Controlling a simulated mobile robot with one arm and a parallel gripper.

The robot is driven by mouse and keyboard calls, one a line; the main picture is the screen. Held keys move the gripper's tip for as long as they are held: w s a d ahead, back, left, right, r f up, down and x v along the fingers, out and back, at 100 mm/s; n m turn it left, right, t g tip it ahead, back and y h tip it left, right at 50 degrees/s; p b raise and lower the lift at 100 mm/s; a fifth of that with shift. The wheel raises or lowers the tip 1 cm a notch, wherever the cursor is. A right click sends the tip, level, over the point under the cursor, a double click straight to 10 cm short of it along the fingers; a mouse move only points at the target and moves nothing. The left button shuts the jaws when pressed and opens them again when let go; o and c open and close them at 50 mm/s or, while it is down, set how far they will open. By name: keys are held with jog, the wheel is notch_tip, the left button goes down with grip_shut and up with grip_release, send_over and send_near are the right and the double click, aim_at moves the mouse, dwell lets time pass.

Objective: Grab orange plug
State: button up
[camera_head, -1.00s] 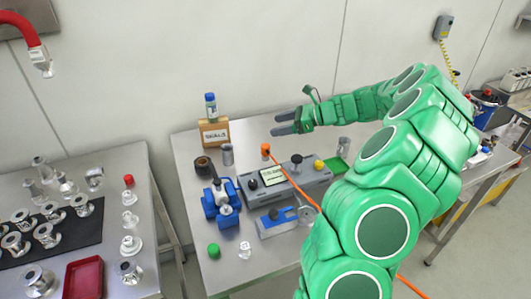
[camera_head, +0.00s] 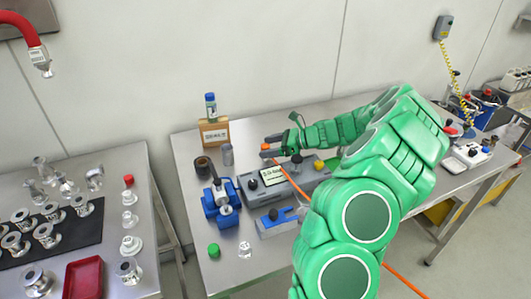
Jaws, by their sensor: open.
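The orange plug (camera_head: 265,147) is a small orange cap at the upper end of an orange cable (camera_head: 289,178). It stands at the back left of a grey instrument box (camera_head: 286,180) on the steel table. My gripper (camera_head: 269,145) is open, with its dark jaws pointing left, right at the plug in the picture. I cannot tell whether the jaws touch the plug or how much depth lies between them. Part of the cable is hidden behind my green arm.
A green cap (camera_head: 214,250) is near the front. A side table (camera_head: 120,192) holds metal fittings.

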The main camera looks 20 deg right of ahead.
aim_at(266, 147)
jog(key=shift+x, duration=2)
jog(key=shift+s, duration=0.1)
jog(key=c, duration=1)
jog(key=shift+o, duration=0.2)
jog(key=shift+r, duration=0.1)
